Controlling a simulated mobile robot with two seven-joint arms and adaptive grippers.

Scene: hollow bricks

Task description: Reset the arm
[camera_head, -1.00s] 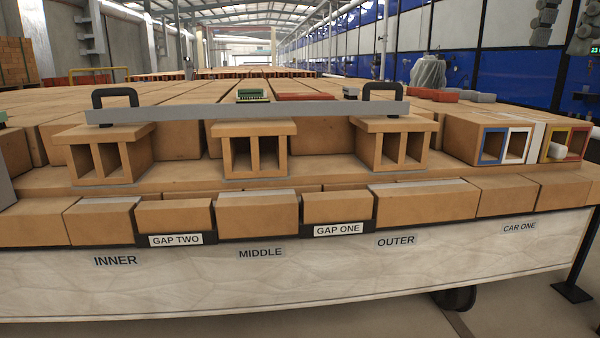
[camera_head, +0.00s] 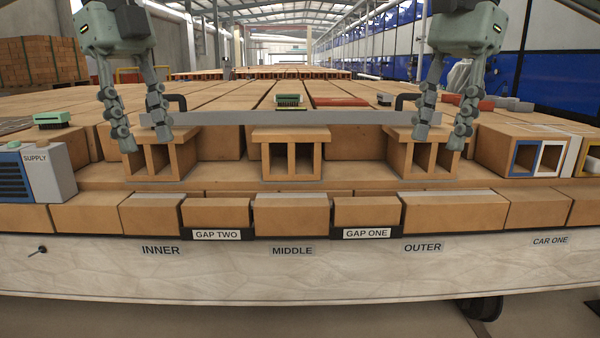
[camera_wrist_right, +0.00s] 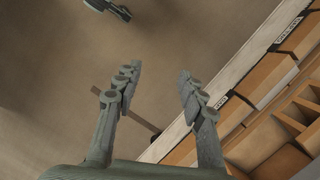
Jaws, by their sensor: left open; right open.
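My left gripper (camera_head: 146,138) hangs open at the upper left of the head view, its fingers overlapping the left end of a grey bar (camera_head: 285,117) in the picture. My right gripper (camera_head: 440,138) hangs open at the right and overlaps the bar's right end. In the right wrist view my right gripper (camera_wrist_right: 157,85) is empty, with floor seen between its fingers. The bar, with black handles near its ends, lies across three hollow bricks: left (camera_head: 155,160), middle (camera_head: 291,158) and right (camera_head: 412,160). The grippers partly hide both handles.
The brick-topped car has a pale front wall (camera_head: 300,270) with labels INNER, MIDDLE and OUTER. A grey SUPPLY box (camera_head: 45,172) stands at the left. Blue and white framed hollow bricks (camera_head: 540,157) sit at the right. Bare floor (camera_wrist_right: 60,60) fills the right wrist view's left side.

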